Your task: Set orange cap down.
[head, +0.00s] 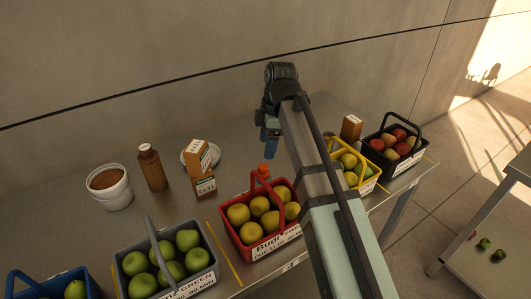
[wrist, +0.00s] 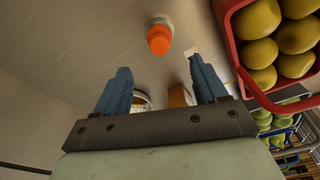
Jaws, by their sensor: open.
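The orange cap (wrist: 158,42) shows in the wrist view with a pale round thing behind it, beyond my fingertips. I cannot tell whether it sits on that pale thing or just overlaps it. In the head view a small orange thing (head: 264,168), likely the cap, is just behind the red basket's handle. My gripper (head: 269,152) is above the metal table close to it. In the wrist view my gripper (wrist: 158,80) has its two blue fingers wide apart with nothing held between them.
A red basket of yellow fruit (head: 223,231) stands beside the cap. A grey basket (head: 121,268), yellow basket (head: 369,187) and black basket (head: 409,164) line the front. Orange-brown boxes (head: 195,160), a brown bottle (head: 152,171) and white tub (head: 115,198) stand behind.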

